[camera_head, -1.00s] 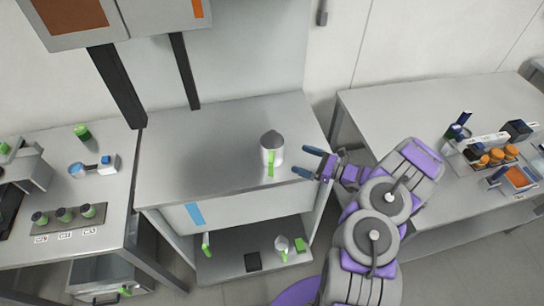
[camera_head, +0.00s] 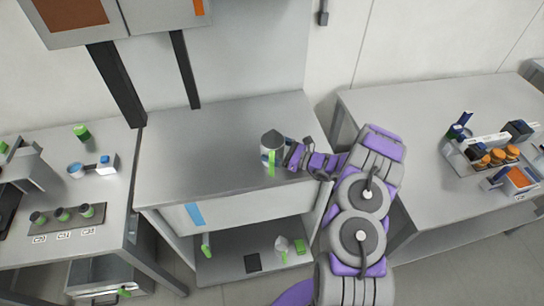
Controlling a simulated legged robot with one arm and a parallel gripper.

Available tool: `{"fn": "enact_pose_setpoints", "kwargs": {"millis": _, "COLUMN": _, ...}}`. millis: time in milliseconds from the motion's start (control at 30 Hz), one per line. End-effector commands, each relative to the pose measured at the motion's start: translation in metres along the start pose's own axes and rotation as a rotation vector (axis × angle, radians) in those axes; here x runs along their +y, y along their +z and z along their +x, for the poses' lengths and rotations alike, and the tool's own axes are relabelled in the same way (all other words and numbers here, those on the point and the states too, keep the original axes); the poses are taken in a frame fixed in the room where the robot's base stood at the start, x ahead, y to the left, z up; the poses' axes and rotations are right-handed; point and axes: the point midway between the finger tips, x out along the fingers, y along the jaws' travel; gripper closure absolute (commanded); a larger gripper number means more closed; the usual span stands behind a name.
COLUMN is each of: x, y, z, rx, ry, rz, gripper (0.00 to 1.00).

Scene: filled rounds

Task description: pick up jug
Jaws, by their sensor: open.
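The jug (camera_head: 271,143) is a grey-white metal vessel with a dark top and a bright green handle facing me. It stands upright near the front right of the grey metal counter. My gripper (camera_head: 283,155) is at the jug's right side, close against it. Its fingers are largely hidden by the jug and its handle, so I cannot tell whether they touch it. The jaws are open. The arm reaches in from the lower right.
A lower shelf under the counter holds a small jug (camera_head: 282,243) with a green part and a black square (camera_head: 253,262). The right table (camera_head: 400,110) carries a tray of bottles. The counter's left half is clear.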

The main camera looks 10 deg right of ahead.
Motion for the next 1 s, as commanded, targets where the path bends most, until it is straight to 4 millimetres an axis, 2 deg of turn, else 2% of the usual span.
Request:
{"fn": "enact_pose_setpoints", "kwargs": {"millis": 200, "x": -0.0006, "y": 0.0001, "z": -0.0001, "rx": -0.001, "ry": -0.001, "rz": 0.0, "gripper": 0.0}}
{"fn": "enact_pose_setpoints", "kwargs": {"millis": 633, "x": -0.0005, "y": 0.0001, "z": -0.0001, "rx": -0.001, "ry": 0.0, "rz": 0.0, "gripper": 0.41}}
{"fn": "enact_pose_setpoints", "kwargs": {"millis": 1000, "x": -0.0005, "y": 0.0043, "z": 0.0001, "rx": -0.001, "ry": -0.001, "rz": 0.0, "gripper": 0.41}}
